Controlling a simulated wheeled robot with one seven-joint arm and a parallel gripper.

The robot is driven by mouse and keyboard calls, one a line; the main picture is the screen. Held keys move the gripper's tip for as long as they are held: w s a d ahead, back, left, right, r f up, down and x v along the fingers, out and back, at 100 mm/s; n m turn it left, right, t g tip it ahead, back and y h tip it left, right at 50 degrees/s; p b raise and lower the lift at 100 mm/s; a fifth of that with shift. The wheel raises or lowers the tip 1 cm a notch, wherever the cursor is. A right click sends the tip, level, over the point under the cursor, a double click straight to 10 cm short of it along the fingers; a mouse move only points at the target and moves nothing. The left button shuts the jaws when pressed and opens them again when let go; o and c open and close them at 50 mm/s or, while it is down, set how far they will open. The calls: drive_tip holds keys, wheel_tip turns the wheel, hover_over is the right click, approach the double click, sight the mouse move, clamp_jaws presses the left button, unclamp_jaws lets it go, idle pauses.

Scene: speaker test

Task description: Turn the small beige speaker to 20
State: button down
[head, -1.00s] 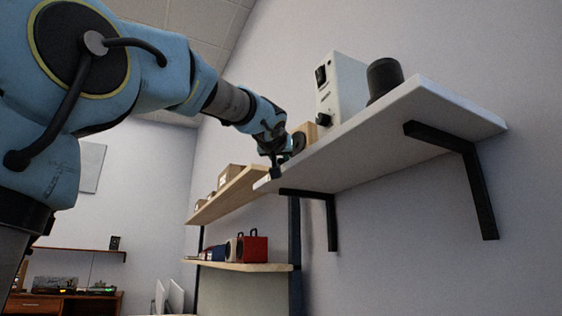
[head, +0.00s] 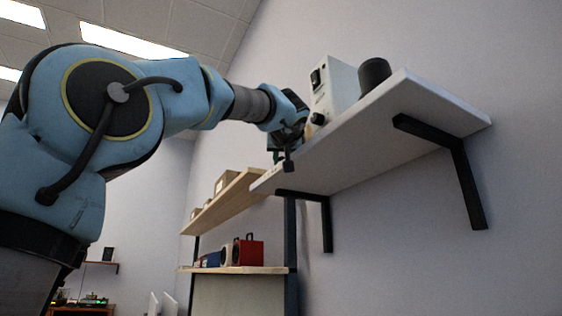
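My gripper (head: 284,158) is at the left end of the white wall shelf (head: 385,133), by its front edge. It is small and dark in the head view, so I cannot tell whether its fingers are open or shut. The small beige speaker is not visible now; my wrist and gripper cover the spot on the shelf where a beige box with a dark knob showed earlier. I cannot tell whether the gripper touches it.
A taller white box (head: 341,84) with dark controls stands just right of my gripper. A dark cylinder (head: 374,74) stands farther right on the shelf. Wooden shelves below hold a beige box (head: 228,179) and a red speaker (head: 248,252). Black brackets (head: 462,180) hang underneath.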

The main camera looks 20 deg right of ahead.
drive_tip(key=c, duration=0.7)
unclamp_jaws()
drive_tip(key=shift+c, duration=0.2)
drive_tip(key=b+v, duration=0.3)
drive_tip(key=v, duration=0.7)
drive_tip(key=shift+s, duration=0.35)
drive_tip(key=shift+s+a, duration=0.1)
drive_tip(key=shift+a, duration=0.1)
